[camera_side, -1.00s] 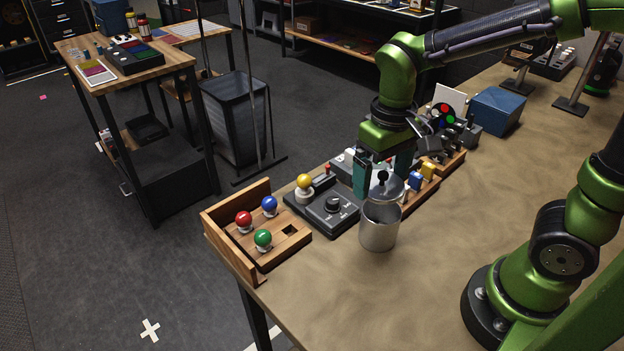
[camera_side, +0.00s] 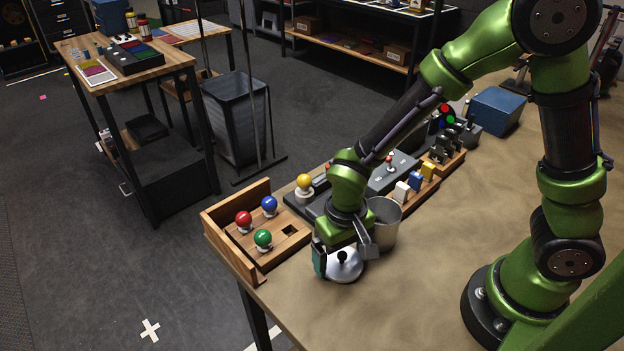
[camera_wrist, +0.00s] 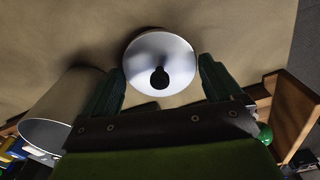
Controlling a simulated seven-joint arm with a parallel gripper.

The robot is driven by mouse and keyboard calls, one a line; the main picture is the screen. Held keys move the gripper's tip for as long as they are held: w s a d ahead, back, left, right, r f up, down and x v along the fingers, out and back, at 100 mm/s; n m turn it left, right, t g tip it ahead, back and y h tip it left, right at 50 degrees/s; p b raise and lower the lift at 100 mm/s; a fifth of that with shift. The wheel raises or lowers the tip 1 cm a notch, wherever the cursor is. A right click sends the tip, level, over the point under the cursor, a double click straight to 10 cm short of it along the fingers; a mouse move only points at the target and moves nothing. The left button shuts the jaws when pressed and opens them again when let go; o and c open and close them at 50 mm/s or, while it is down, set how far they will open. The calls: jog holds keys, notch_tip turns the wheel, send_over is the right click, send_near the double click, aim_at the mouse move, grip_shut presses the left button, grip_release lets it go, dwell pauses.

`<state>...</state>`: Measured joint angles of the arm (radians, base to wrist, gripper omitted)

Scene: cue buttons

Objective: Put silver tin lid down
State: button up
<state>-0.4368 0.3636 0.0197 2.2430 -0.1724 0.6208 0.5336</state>
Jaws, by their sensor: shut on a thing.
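The silver tin lid (camera_side: 341,267) is a shallow dome with a black knob, low over the table in front of the tin. My gripper (camera_side: 343,258) points down at the lid with its fingers on either side of the knob, shut on the lid. In the wrist view the lid (camera_wrist: 161,52) shows between the teal fingers. I cannot tell whether its rim touches the table. The silver tin (camera_side: 386,232) stands upright and uncovered just behind and right of the lid. It also shows in the wrist view (camera_wrist: 62,108) at the left.
A wooden tray (camera_side: 290,247) with red, blue and green ball knobs stands left of the lid. Behind are a yellow knob (camera_side: 304,181), a grey control box (camera_side: 393,178) and blue and yellow blocks. A blue box (camera_side: 497,110) is farther back. The table's front right is clear.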

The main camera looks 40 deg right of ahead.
aim_at(342, 253)
jog(key=shift+f, duration=0.4)
jog(key=shift+f, duration=0.1)
jog(key=o, duration=0.7)
notch_tip(342, 253, up, 12)
jog(key=s+d+r+t+y, duration=0.1)
jog(key=s+d+r+t, duration=0.1)
jog(key=d+r, duration=0.3)
jog(key=s+d+r+m+t+y, duration=0.1)
jog(key=s+d+r+t, duration=0.2)
jog(key=d+r+t, duration=0.2)
jog(key=shift+d+r, duration=0.4)
jog(key=shift+r, duration=0.7)
